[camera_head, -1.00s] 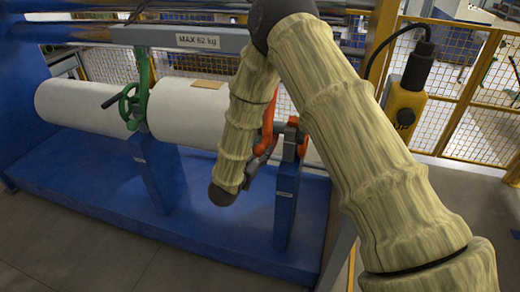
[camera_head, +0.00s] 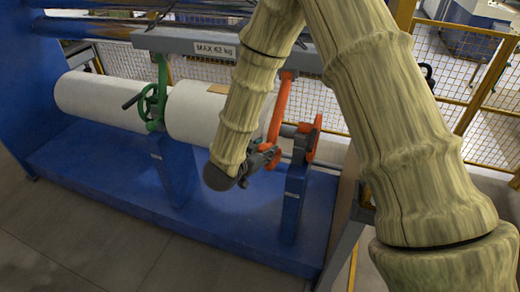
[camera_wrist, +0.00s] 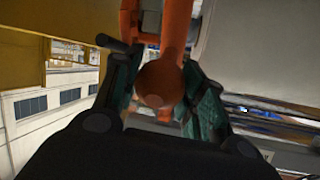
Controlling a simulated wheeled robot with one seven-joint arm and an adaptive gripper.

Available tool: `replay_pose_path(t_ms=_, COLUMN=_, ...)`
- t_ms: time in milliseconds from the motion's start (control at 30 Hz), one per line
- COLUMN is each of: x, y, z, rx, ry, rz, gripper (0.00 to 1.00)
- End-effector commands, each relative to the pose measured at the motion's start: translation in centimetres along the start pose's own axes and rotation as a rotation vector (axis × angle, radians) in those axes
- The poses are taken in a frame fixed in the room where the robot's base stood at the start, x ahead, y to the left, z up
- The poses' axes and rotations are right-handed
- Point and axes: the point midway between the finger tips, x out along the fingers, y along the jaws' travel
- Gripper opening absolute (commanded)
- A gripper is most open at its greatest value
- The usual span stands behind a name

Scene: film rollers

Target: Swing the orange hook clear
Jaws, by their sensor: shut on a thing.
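The orange hook (camera_head: 280,105) hangs from the grey beam (camera_head: 180,42) at the right end of the white roller (camera_head: 200,115). Its lower end is at my gripper (camera_head: 262,158), partly hidden by the fingers and my arm. In the wrist view the hook (camera_wrist: 172,30) comes down between my two fingers (camera_wrist: 160,100), its rounded end (camera_wrist: 160,82) between them. My gripper is shut on the hook. An orange ring-shaped piece (camera_head: 314,138) stands on the blue post to the right, apart from the hook in the head view.
A green hook with a handle (camera_head: 155,100) hangs at the roller gap, left of my arm. Blue posts (camera_head: 293,205) rise from the blue base (camera_head: 130,200). A yellow mesh fence (camera_head: 370,75) stands behind. Grey floor in front is free.

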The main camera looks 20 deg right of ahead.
Motion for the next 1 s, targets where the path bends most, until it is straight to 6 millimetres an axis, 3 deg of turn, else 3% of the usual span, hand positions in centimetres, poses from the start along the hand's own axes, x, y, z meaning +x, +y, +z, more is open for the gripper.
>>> replay_pose_path(t_ms=533, x=-0.49, y=-0.25, z=-0.89, rx=0.006, ry=0.008, rz=-0.004, gripper=0.0)
replay_pose_path(t_ms=567, x=-0.49, y=-0.26, z=-0.91, rx=0.006, ry=0.008, rz=-0.004, gripper=0.44)
replay_pose_path(t_ms=667, x=-0.48, y=-0.24, z=-0.88, rx=0.006, ry=0.007, rz=-0.003, gripper=0.62)
replay_pose_path(t_ms=1000, x=-0.46, y=-0.01, z=-0.58, rx=0.003, ry=0.003, rz=0.0, gripper=0.63)
